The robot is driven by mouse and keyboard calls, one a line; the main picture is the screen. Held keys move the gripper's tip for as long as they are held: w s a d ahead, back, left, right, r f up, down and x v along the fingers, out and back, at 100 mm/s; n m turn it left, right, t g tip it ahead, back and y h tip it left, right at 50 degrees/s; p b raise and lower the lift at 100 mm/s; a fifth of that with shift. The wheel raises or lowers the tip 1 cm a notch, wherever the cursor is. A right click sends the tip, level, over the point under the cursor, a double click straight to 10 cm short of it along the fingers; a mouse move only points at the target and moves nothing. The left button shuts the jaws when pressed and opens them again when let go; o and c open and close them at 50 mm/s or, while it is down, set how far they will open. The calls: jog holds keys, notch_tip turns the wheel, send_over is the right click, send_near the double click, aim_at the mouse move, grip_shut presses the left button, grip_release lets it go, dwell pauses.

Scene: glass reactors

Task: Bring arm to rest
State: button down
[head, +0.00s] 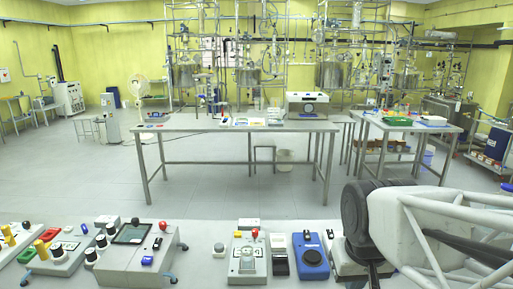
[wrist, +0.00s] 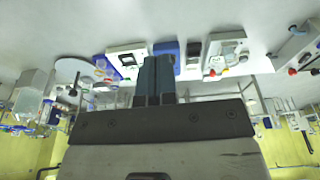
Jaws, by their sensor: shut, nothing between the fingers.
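My arm (head: 425,225) fills the lower right of the head view, with its pale links and a dark joint in front of the bench's right part. In the wrist view my gripper (wrist: 157,62) shows as two dark fingers side by side, closed together and empty. The fingers point toward the bench devices, which appear upside down at the top of that view. The fingertips overlap the picture of a blue device, but I cannot tell how far apart they are. The gripper's fingers cannot be made out in the head view.
Along the near bench stand a blue device (head: 311,257), a grey device with a red knob (head: 249,258), a console with a screen (head: 135,245) and several knobbed boxes at left. A steel table (head: 240,126) and glass reactors stand farther back. Open floor (head: 250,190) lies between.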

jog(key=shift+m, duration=0.3)
jog(key=shift+s+d+f, duration=0.15)
jog(key=shift+s+f, duration=0.05)
jog(key=shift+s, duration=0.55)
jog(key=shift+s+d+f, duration=0.15)
jog(key=shift+s+f, duration=0.05)
jog(key=shift+s, duration=0.5)
jog(key=shift+s+d+f, duration=0.15)
jog(key=shift+s+f, duration=0.05)
jog(key=shift+s, duration=0.55)
